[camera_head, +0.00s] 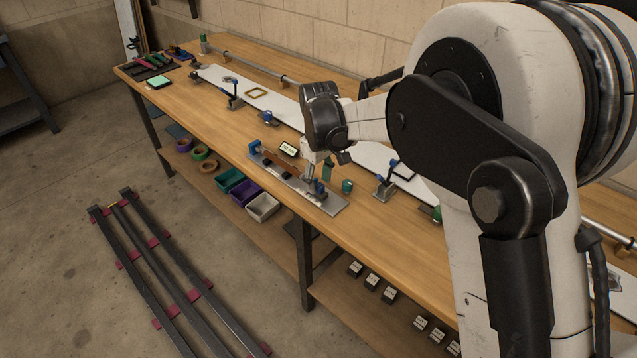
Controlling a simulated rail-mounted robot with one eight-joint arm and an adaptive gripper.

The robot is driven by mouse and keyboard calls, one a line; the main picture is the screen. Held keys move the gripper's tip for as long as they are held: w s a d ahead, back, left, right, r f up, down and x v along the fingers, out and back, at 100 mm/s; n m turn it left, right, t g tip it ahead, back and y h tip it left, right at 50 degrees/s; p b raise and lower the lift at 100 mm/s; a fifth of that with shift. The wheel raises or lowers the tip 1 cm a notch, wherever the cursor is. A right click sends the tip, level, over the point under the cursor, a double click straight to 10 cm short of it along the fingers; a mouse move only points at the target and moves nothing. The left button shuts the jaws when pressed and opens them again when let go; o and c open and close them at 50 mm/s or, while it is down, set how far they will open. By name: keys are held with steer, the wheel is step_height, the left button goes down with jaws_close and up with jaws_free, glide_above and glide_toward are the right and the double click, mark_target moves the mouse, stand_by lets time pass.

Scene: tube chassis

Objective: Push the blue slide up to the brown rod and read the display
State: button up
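A grey metal plate (331,204) lies near the front edge of the bench and carries the measuring fixture. The brown rod (281,162) lies along it. A blue block (255,147) stands at the rod's left end, and a second blue part (319,187) is near the plate's right end. I cannot tell from here which one is the slide. A small display (289,149) stands behind the rod; its digits are too small to read. My gripper (309,178) points down over the right part of the plate, close to the right blue part. Its fingers are too small to tell open from shut, or whether they touch.
The wooden bench (375,239) has clear room right of the plate. A green cylinder (347,186) and a clamp (386,181) stand nearby. A long white panel (285,108) lies behind. Coloured bins (263,207) sit on the shelf below.

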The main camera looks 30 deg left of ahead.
mark_target(320, 184)
step_height(320, 184, up, 11)
stand_by(0.3)
steer(key=shift+f, duration=0.1)
stand_by(0.4)
steer(key=d+r+m+t, duration=0.1)
steer(key=d+r+m, duration=0.25)
steer(key=d, duration=0.75)
steer(key=d+r+m+t+y, duration=0.15)
steer(key=d+r, duration=0.35)
steer(key=d, duration=0.6)
steer(key=d+r+m+t, duration=0.1)
steer(key=d+r+m, duration=0.25)
steer(key=d, duration=0.75)
steer(key=s+d+f+m+t, duration=0.2)
steer(key=s+d+m, duration=0.1)
steer(key=s+d, duration=0.5)
steer(key=s+d+f+m+t+h, duration=0.1)
steer(key=s+d+m, duration=0.3)
steer(key=s+d, duration=0.4)
steer(key=d+f, duration=0.1)
steer(key=d, duration=0.6)
steer(key=shift+s+f+t, duration=0.3)
steer(key=shift+f+t, duration=0.05)
steer(key=shift+f, duration=0.05)
steer(key=shift+m+h, duration=0.25)
